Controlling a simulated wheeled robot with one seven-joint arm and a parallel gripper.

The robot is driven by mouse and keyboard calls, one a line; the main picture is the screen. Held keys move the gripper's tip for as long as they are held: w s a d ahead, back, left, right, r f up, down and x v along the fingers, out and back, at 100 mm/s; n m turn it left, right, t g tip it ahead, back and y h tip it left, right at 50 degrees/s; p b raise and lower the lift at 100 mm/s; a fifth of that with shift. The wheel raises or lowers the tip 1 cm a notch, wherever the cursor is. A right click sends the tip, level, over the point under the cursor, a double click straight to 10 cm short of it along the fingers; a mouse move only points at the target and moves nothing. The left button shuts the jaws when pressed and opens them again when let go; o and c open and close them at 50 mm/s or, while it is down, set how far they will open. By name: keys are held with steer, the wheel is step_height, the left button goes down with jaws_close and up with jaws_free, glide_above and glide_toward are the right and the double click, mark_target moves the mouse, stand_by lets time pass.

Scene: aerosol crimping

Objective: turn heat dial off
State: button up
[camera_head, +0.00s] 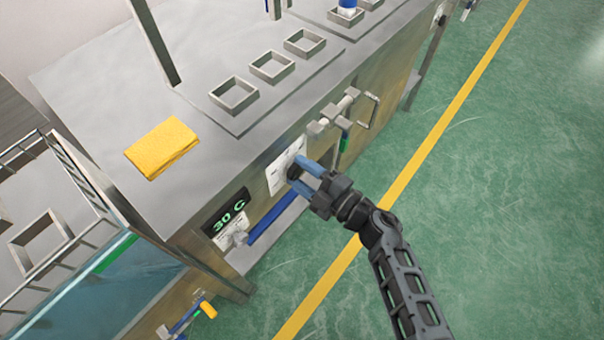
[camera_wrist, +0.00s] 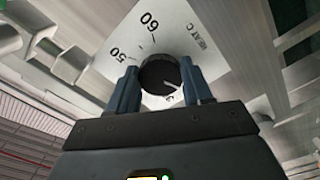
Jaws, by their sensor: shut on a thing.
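The heat dial is a round black knob (camera_wrist: 160,75) on a white plate marked 50, 60 and "HEAT C" in the wrist view. My gripper (camera_wrist: 160,88) has its two blue fingers on either side of the knob and is shut on it. In the head view my gripper (camera_head: 305,174) reaches the white dial plate (camera_head: 281,167) on the front of the steel bench. The knob is hidden behind the fingers there. A black display (camera_head: 229,213) left of the plate reads 30 C.
A yellow cloth (camera_head: 161,147) lies on the bench top (camera_head: 125,90), near square holders (camera_head: 233,95). A valve with pipe fittings (camera_head: 333,112) sits right of the dial plate. A blue handle (camera_head: 270,222) is below left. Green floor (camera_head: 480,210) is clear to the right.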

steer(key=shift+n, duration=1.1)
steer(key=o, duration=1)
steer(key=shift+o, duration=0.2)
steer(key=v, duration=0.8)
